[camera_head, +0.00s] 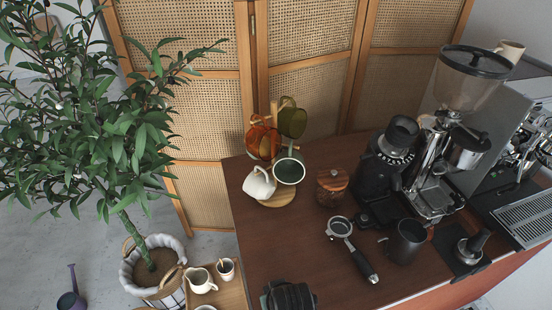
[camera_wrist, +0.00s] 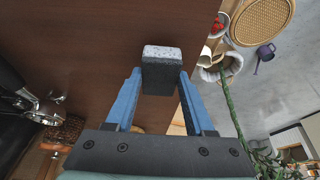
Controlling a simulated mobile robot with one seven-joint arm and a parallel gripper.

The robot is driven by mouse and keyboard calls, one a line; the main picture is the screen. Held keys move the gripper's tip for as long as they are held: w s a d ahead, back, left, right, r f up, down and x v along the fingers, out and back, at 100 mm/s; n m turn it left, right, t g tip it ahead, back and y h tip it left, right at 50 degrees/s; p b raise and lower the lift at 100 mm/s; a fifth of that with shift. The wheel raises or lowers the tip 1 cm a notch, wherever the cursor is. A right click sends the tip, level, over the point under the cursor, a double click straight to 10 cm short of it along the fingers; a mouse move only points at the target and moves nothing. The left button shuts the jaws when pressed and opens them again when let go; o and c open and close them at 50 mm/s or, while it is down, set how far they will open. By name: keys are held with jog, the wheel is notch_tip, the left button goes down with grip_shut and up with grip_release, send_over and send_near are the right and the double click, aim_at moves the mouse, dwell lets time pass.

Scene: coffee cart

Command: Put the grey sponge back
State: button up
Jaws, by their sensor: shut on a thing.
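The grey sponge (camera_wrist: 162,53) is a small block with a pale speckled end and darker sides, seen in the wrist view. My gripper (camera_wrist: 160,82) is shut on it, with a blue finger on each side. The sponge is over the brown counter (camera_wrist: 100,45) in that view; I cannot tell how high. In the head view a dark part of my gripper (camera_head: 288,296) shows at the bottom edge, over the counter's front left, and the sponge cannot be made out there.
The mug tree (camera_head: 277,197), wooden-lidded jar (camera_head: 332,187), portafilter (camera_head: 341,229), dark pitcher (camera_head: 406,242), grinder (camera_head: 380,175) and espresso machine (camera_head: 515,150) stand on the counter. A low wooden tray (camera_head: 232,291) with cups and a potted plant (camera_head: 150,270) are left. The counter's front middle is clear.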

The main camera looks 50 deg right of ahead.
jog(key=shift+f, duration=0.55)
jog(key=shift+f, duration=0.1)
jog(key=o, duration=1.3)
jog(key=shift+r, duration=0.2)
jog(key=v, duration=1.2)
jog(key=shift+w, duration=0.1)
